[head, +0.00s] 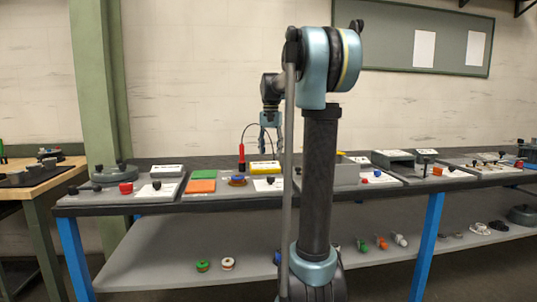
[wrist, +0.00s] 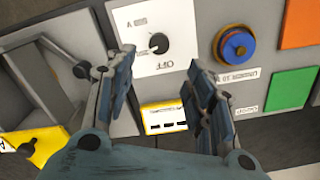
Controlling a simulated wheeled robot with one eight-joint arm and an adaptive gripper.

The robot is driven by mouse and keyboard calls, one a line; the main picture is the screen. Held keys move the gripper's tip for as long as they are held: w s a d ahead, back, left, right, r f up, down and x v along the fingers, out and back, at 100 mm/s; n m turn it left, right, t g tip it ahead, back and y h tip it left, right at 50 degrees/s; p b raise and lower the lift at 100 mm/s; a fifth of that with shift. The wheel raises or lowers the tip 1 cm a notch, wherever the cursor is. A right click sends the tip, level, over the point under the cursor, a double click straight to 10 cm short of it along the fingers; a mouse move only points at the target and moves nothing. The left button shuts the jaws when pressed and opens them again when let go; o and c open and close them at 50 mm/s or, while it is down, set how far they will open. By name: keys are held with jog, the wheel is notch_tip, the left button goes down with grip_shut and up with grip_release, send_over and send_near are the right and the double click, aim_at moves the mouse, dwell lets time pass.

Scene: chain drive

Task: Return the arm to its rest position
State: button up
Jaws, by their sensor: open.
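My gripper (head: 271,122) hangs above the workbench in the head view, left of my upright arm link, which hides part of the bench. In the wrist view my gripper (wrist: 160,88) points down with its two fingers apart and nothing between them. Below it lies a grey board with a white plate bearing a black knob (wrist: 158,43), a yellow-framed panel (wrist: 163,116) and a blue round knob on a yellow ring (wrist: 235,45). The fingers appear clear of these.
The bench (head: 130,205) carries several boards with small parts. A red upright tool (head: 241,157) with a cable stands near my gripper. Orange (head: 202,186) and green (head: 204,174) pads lie left of it. A lower shelf (head: 180,268) holds loose parts.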

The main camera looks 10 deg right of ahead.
jog(key=s+f+n, duration=0.1)
jog(key=s+f, duration=0.2)
jog(key=s, duration=0.4)
jog(key=s+f+n+t, duration=0.1)
jog(key=s+f, duration=0.3)
jog(key=s, duration=0.2)
jog(key=s+f+n, duration=0.1)
jog(key=s+f, duration=0.2)
jog(key=s, duration=0.4)
jog(key=s+f+n+t, duration=0.1)
jog(key=s+f+n, duration=0.1)
jog(key=s+f, duration=1.3)
notch_tip(320, 180, down, 3)
jog(key=shift+d+r, duration=0.15)
jog(key=shift+d, duration=0.05)
jog(key=shift+s, duration=0.1)
jog(key=shift+w+f, duration=0.2)
jog(key=shift+w, duration=0.25)
